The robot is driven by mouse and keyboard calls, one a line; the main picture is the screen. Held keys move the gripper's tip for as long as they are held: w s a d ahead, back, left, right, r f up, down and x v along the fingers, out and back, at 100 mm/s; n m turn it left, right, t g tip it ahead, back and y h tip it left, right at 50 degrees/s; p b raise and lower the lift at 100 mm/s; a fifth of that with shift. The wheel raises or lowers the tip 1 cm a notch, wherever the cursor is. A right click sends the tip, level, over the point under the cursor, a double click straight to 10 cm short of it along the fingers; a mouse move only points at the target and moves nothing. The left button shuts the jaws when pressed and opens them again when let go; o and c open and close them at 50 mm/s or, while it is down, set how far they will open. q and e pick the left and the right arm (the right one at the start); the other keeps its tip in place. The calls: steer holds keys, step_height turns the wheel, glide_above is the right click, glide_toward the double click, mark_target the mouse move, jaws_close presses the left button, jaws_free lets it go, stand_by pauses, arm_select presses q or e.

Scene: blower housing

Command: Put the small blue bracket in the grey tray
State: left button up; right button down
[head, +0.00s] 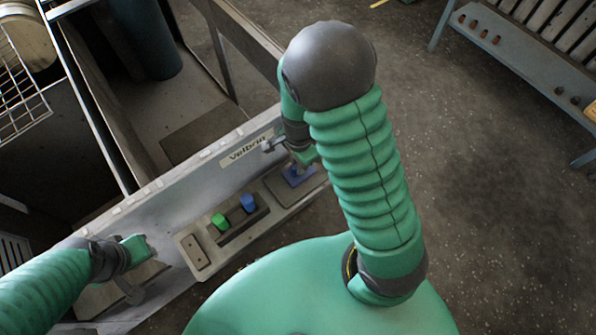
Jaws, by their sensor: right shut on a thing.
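The small blue bracket (299,175) is at the right end of the ledge, over or in a shallow grey tray (311,187). I cannot tell whether it touches the tray floor. My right gripper (302,163) is shut on the bracket from above. The arm and wrist partly hide the gripper and the bracket's upper part. My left gripper (148,248) is at the left, over the ledge and well away from the bracket. Its fingers are too small and angled to tell whether they are open.
Left of the tray, a holder (243,228) carries a green cylinder (219,221) and a blue cylinder (247,202). A small plate with holes (195,252) lies beside it. A wall labelled Velbria (245,150) stands behind. Open floor (480,200) is at right.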

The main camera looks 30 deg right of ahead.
steer(key=f, duration=0.2)
steer(key=shift+s+d+f+b, duration=0.1)
steer(key=shift+s+f+b, duration=0.1)
steer(key=shift+f+b, duration=0.2)
steer(key=shift+r, duration=0.1)
steer(key=shift+a, duration=0.25)
steer(key=c, duration=1.4)
jaws_free()
steer(key=shift+o, duration=0.2)
steer(key=shift+d, duration=0.1)
